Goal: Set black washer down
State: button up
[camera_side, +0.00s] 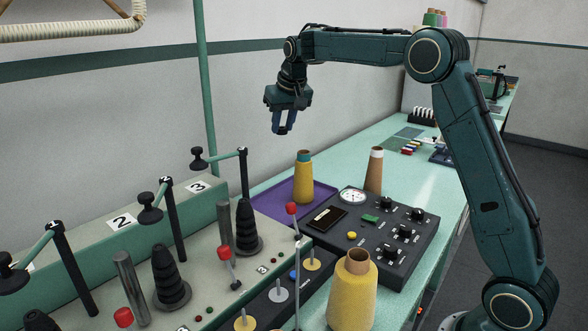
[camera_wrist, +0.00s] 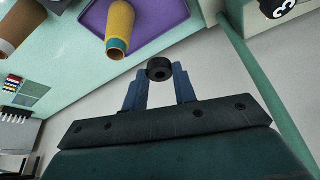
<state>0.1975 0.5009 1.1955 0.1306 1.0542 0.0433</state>
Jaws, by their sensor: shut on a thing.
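The black washer (camera_wrist: 159,69) is a small dark ring between the two blue fingertips in the wrist view. My gripper (camera_wrist: 160,85) is shut on it. In the side view my gripper (camera_side: 284,130) points down and hangs high in the air, in front of the wall and left of the yellow cone.
A purple tray (camera_side: 268,203) holds a yellow cone (camera_side: 304,180) with a teal top. A brown cone (camera_side: 374,170), a black control panel (camera_side: 395,255) and a large yellow cone (camera_side: 350,300) stand nearby. Numbered posts with black knobs (camera_side: 197,153) rise at left.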

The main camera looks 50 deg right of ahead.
jog(key=shift+w+d, duration=0.15)
jog(key=shift+d, duration=0.25)
send_over(283, 212)
jog(key=s, duration=0.1)
notch_tip(283, 212, down, 21)
jog(key=shift+s+a+r, duration=0.1)
jog(key=shift+s+a, duration=0.05)
dwell(0.4)
jog(key=shift+f, duration=2.1)
jog(key=shift+f, duration=0.2)
jog(key=o, duration=1)
jog(key=shift+c, duration=0.2)
jog(key=shift+r, duration=0.1)
